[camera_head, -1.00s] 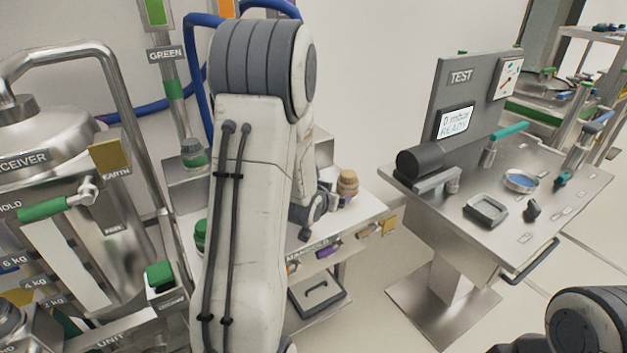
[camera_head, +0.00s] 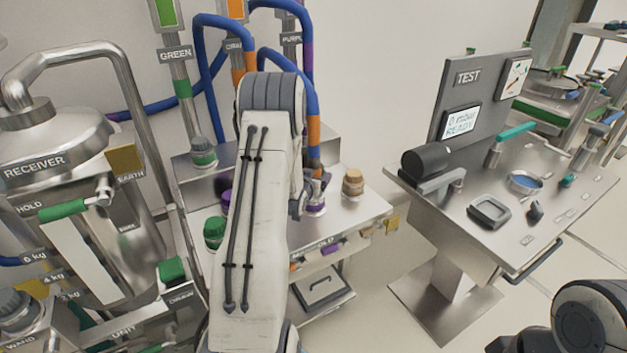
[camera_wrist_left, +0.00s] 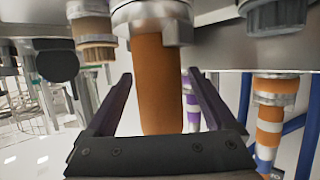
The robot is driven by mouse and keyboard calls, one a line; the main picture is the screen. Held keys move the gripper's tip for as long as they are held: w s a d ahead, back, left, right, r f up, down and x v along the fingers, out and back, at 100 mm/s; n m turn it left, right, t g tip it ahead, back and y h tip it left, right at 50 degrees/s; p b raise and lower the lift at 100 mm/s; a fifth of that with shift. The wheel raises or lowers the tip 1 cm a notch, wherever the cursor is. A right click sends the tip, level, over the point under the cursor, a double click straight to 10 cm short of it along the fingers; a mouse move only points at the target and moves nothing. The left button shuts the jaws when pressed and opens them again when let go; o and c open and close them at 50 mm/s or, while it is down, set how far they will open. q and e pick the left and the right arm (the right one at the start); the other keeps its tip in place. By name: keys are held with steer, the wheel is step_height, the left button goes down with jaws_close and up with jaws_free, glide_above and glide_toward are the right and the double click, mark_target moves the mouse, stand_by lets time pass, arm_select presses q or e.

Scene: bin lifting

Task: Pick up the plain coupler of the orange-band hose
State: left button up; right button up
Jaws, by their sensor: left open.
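A thick plain orange sleeve with a metal collar (camera_wrist_left: 160,85) stands between the fingers of my left gripper (camera_wrist_left: 160,76) in the left wrist view. The fingers are open, one on each side, with gaps to the sleeve. An orange-and-white striped sleeve (camera_wrist_left: 269,125) is off to the right there. In the head view, a blue hose with orange bands (camera_head: 313,132) comes down beside my left gripper (camera_head: 318,186), which is partly hidden by my arm. Another orange sleeve (camera_head: 238,64) shows at the wall rack. My right gripper is not in view.
A brown-capped fitting (camera_head: 352,184) stands right of my left gripper; a green cap (camera_head: 214,232) is to its left. Purple (camera_wrist_left: 191,112) shows close behind the orange sleeve. The test table (camera_head: 440,205) stands farther right, with clear floor between.

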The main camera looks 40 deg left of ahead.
mark_target(316, 161)
arm_select(q)
steer(key=shift+w+a+f, duration=0.25)
steer(key=shift+w, duration=0.3)
steer(key=shift+r, duration=0.1)
jaws_close()
steer(key=shift+r, duration=0.5)
step_height(316, 161, up, 3)
steer(key=shift+r+b, duration=0.2)
steer(key=shift+b, duration=0.35)
steer(key=s+d+r+b, duration=0.1)
steer(key=d+r, duration=0.2)
steer(key=d, duration=0.2)
steer(key=s+d+r+b, duration=0.1)
steer(key=s+d+r, duration=0.1)
steer(key=d, duration=0.4)
steer(key=shift+s+r, duration=0.25)
steer(key=shift+r, duration=0.55)
steer(key=shift+d, duration=0.1)
